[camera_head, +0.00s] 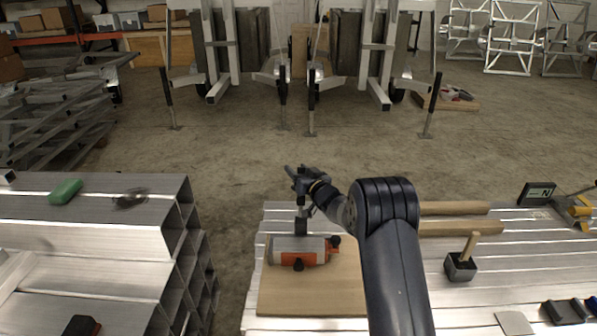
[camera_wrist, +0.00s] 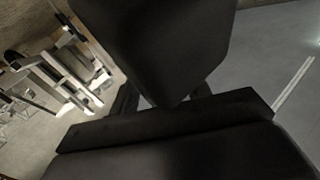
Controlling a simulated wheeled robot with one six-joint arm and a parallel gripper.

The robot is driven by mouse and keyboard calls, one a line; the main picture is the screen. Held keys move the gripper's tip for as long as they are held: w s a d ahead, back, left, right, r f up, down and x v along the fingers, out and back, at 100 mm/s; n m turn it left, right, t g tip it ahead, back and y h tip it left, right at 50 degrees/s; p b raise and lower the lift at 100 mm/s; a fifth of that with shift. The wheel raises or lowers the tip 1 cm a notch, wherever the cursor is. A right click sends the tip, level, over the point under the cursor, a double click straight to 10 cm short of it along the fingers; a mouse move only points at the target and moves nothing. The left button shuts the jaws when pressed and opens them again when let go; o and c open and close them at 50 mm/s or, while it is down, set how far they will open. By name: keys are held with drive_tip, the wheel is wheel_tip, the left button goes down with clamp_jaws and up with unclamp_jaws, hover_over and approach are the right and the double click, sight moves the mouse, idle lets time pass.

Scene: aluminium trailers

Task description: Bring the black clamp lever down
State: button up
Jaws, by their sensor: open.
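My gripper (camera_head: 294,172) is at the end of my dark arm, above the far edge of a wooden board (camera_head: 312,302). It is open; whether anything is between its fingers cannot be told. Directly below it in the picture, a dark upright piece (camera_head: 302,226) stands behind a grey and orange cylindrical device (camera_head: 290,244) on the board. I cannot tell whether this piece is the black clamp lever, or whether my gripper touches it. The device has small black knobs at its front and right end. In the wrist view, large black shapes fill the middle and bottom and hide most of the scene.
A stack of aluminium profiles (camera_head: 90,240) stands left, with a green object (camera_head: 65,192) on top. On the bench right of my arm are wooden bars (camera_head: 455,228), a dark block with a wooden handle (camera_head: 461,268) and a black display (camera_head: 537,194). Trailer frames stand at the back.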

drive_tip(key=shift+c, duration=0.6)
clamp_jaws()
